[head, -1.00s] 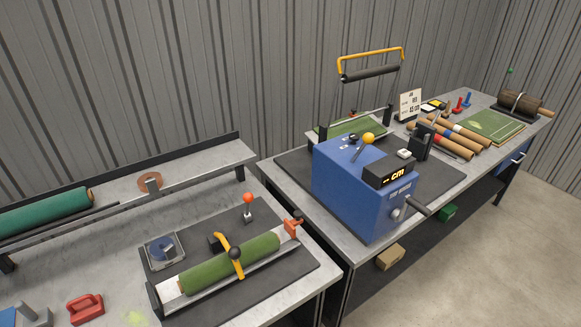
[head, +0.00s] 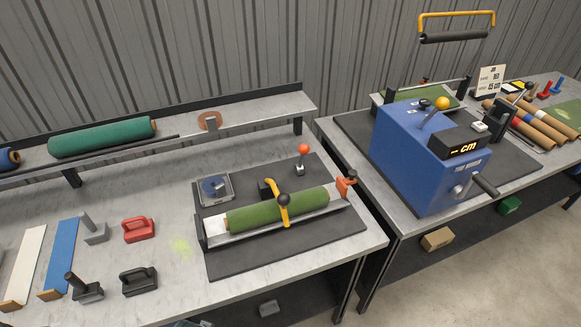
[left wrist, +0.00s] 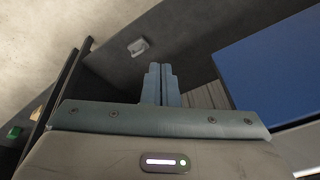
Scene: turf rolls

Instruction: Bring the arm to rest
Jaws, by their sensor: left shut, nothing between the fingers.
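My left gripper (left wrist: 161,84) shows in the left wrist view, its two grey-blue fingers together with nothing between them. It points into open space near dark panels, with a blue surface (left wrist: 275,60) to the right. Neither arm nor gripper shows in the head view. A green turf roll (head: 275,212) lies in a pale trough on a dark mat (head: 290,245), under a yellow clamp (head: 282,208). My right gripper is out of view.
A blue machine (head: 415,160) with a crank stands on the right bench. Hand tools, a red block (head: 138,230) and strips lie on the left bench. A shelf holds a dark green roll (head: 103,137). A cardboard box (head: 437,239) sits below the right bench.

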